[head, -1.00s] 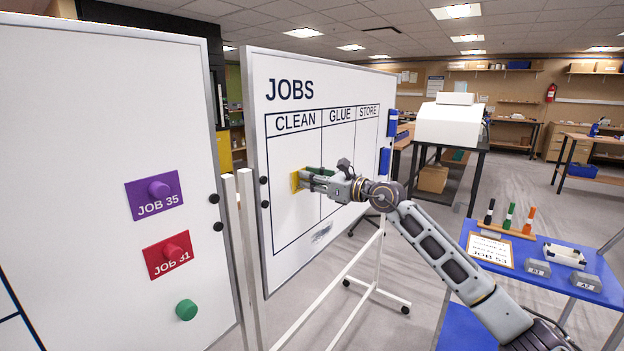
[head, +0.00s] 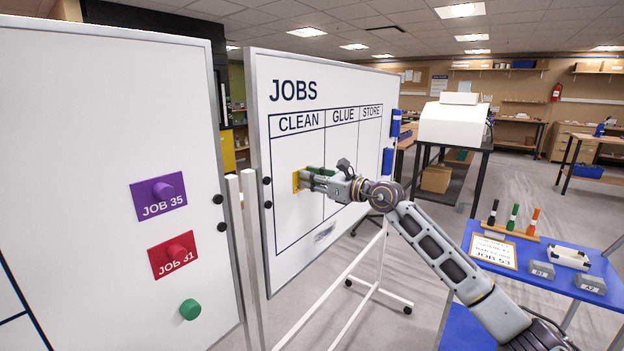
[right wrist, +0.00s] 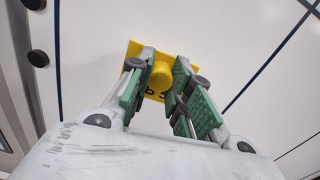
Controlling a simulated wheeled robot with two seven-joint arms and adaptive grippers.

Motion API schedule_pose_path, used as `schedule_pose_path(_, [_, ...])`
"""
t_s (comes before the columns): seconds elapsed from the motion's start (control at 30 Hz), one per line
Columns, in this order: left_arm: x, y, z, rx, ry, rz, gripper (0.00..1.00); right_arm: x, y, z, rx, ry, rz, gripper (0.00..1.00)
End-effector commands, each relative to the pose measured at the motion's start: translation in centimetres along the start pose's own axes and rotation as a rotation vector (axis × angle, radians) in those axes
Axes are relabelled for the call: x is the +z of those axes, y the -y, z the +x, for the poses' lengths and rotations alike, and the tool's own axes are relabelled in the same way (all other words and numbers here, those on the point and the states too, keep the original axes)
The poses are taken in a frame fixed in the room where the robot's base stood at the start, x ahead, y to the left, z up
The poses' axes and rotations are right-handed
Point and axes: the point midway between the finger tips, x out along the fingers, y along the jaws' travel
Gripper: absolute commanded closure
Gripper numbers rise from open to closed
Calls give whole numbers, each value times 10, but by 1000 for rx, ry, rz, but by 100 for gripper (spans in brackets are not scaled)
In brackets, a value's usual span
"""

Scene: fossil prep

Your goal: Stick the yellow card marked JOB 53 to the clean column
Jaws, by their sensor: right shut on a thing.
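The yellow card (head: 296,181) is at the CLEAN column of the JOBS whiteboard (head: 290,230), roughly mid-height. It lies flat against the board or very close to it; I cannot tell if it touches. In the right wrist view the card (right wrist: 134,49) has a round yellow knob (right wrist: 161,76), and its print is mostly hidden. My right gripper (head: 310,177) is shut on this knob, with its green pads on either side in the right wrist view (right wrist: 162,82). My left gripper is not in view.
A nearer whiteboard (head: 90,110) at left holds a purple JOB 35 card (head: 145,205), a red JOB 31 card (head: 160,264) and a green magnet (head: 190,309). A blue cart (head: 545,280) at right carries markers, grey blocks and a note. The GLUE and STORE columns look bare of cards.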

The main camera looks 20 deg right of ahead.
Motion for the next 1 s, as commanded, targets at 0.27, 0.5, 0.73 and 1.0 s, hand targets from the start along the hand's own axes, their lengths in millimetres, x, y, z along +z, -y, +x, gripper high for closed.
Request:
schedule_pose_path(0.27, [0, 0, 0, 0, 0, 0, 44, 0, 0, 0, 0, 0, 0, 71])
schedule_pose_path(0.5, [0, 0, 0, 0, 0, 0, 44, 0, 0, 0, 0, 0, 0, 54])
schedule_pose_path(0.73, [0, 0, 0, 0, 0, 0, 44, 0, 0, -1, 0, 0, 0, 54])
schedule_pose_path(1.0, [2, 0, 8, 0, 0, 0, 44, -2, 0, -19, -1, -1, -1, 54])
